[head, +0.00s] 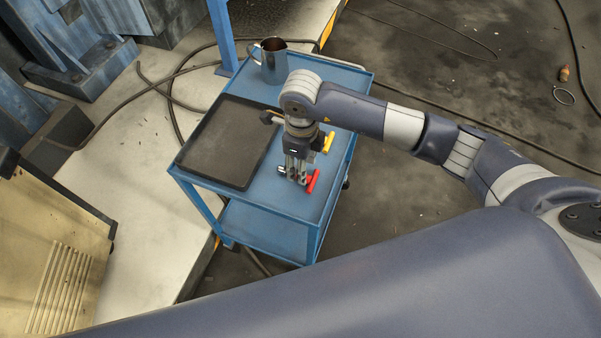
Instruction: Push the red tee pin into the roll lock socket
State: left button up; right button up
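My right gripper (296,174) points down over the blue cart, reached by the arm from the right. A red piece (312,182), which looks like the tee pin, is just right of its fingertips. I cannot tell whether the fingers touch or hold it, or how far apart they are. A yellow piece (328,142) shows behind the gripper, partly hidden by the wrist. I cannot make out the roll lock socket; my gripper and wrist hide part of the cart top. My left gripper is not in view.
The blue cart (262,196) carries a dark tray (226,142) at left and a metal jug (270,60) at the far end. A small dark part (268,117) sits left of my wrist. Cables (172,95) lie on the floor beside the cart.

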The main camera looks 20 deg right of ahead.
aim_at(311, 180)
jog(key=shift+s+a+f+p, duration=0.1)
jog(key=shift+f+p, duration=0.3)
jog(key=shift+f, duration=1.5)
grip_shut()
jog(key=shift+r, duration=0.1)
